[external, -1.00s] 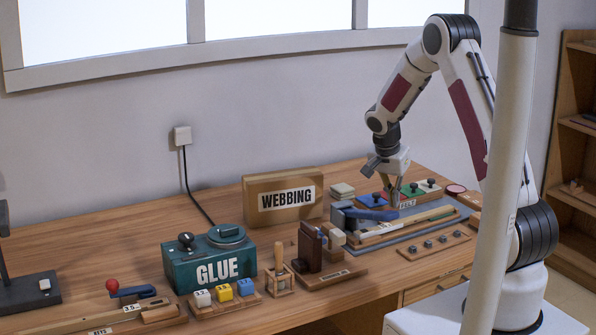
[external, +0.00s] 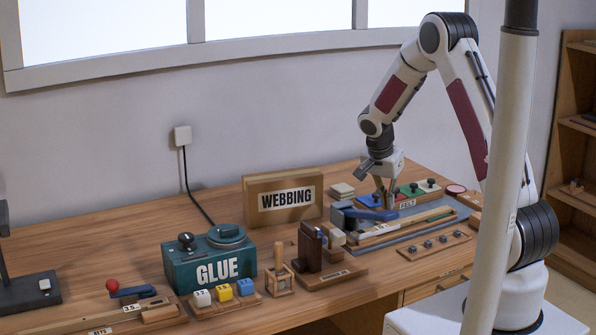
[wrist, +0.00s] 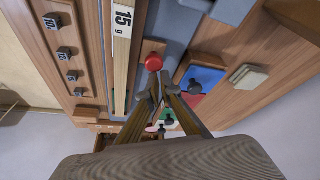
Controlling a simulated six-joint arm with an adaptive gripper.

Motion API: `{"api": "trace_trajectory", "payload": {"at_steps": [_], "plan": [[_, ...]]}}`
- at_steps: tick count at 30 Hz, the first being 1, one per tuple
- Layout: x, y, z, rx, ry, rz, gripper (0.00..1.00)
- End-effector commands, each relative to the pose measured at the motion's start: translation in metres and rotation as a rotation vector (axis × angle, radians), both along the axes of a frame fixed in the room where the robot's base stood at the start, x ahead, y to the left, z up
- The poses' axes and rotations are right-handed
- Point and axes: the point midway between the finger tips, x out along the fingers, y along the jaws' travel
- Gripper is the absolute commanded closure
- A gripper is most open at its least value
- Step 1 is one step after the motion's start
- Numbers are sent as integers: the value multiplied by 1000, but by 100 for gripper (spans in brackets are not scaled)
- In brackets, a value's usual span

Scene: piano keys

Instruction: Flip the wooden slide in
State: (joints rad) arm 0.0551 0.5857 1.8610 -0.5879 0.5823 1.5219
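In the wrist view, a wooden slide (wrist: 152,47) with a red round knob (wrist: 154,62) lies in a grey-blue tray (wrist: 180,40), beside a long wooden rail labelled 15 g (wrist: 122,22). My gripper (wrist: 157,92) has its fingertips close together in this view, just short of the red knob. Contact cannot be told. In the external view my gripper (external: 385,202) points down at the back of the tray, behind the blue handle (external: 370,214). The slide is not clear there. Whether the fingers are fully shut is unclear.
Blue, green and red pads with black knobs (external: 414,189) stand close to my gripper. A strip with several knobs (external: 434,245) lies in front of the tray. The WEBBING box (external: 284,197) and the green GLUE box (external: 208,262) stand to the left.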

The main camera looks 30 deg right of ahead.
Motion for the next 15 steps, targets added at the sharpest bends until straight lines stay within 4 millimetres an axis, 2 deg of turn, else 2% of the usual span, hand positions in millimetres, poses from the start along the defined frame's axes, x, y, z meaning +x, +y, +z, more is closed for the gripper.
{"api": "trace_trajectory", "payload": {"at_steps": [1, 15], "plan": [[-6, 11, -6, 13, 14, 0, 100], [-3, 4, -6, 12, 17, 0, 100]]}}
